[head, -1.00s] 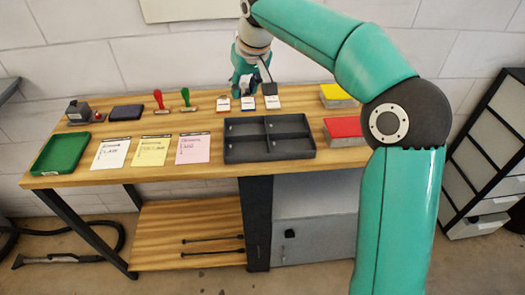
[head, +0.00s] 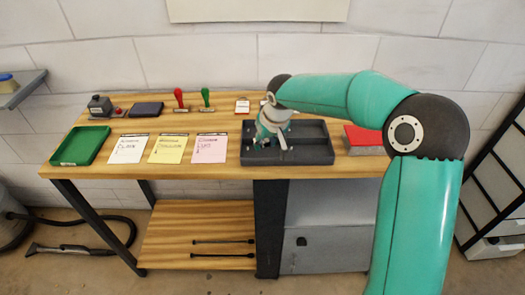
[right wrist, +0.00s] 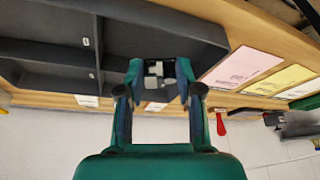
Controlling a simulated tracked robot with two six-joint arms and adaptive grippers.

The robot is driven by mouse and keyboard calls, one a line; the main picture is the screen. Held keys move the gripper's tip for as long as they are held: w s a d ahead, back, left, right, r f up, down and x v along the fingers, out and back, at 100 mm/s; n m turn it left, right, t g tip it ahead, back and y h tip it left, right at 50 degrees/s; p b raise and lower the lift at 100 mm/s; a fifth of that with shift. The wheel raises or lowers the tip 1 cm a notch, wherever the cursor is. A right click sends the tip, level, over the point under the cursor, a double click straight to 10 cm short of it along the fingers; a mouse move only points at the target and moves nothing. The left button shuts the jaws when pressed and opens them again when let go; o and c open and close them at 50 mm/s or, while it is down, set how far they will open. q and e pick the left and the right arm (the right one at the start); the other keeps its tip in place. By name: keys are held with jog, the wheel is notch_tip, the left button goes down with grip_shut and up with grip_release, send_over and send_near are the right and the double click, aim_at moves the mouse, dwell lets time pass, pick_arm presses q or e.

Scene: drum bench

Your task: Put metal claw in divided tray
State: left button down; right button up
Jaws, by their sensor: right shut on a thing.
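The dark grey divided tray (head: 310,158) lies on the wooden bench, and its walls and compartments show at upper left in the right wrist view (right wrist: 60,62). My right gripper (head: 272,140) is over the left part of the tray, pointing down. In the right wrist view my right gripper (right wrist: 160,78) is shut on a small dark thing with pale patches, seemingly the metal claw (right wrist: 155,70). The fingers hide much of it. I cannot tell whether it touches the tray floor. My left gripper is out of view.
White, yellow and pink sheets (head: 168,149) lie left of the tray, with a green tray (head: 80,146) beyond them. A red-topped block (head: 363,139) stands close to the right. Red and green stamps (head: 179,98) and a small card (head: 242,105) are behind.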

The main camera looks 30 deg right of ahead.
aim_at(264, 155)
notch_tip(264, 155, down, 3)
jog(key=shift+f, duration=0.15)
jog(key=o, duration=0.9)
jog(key=v, duration=1.2)
jog(key=shift+b, duration=0.3)
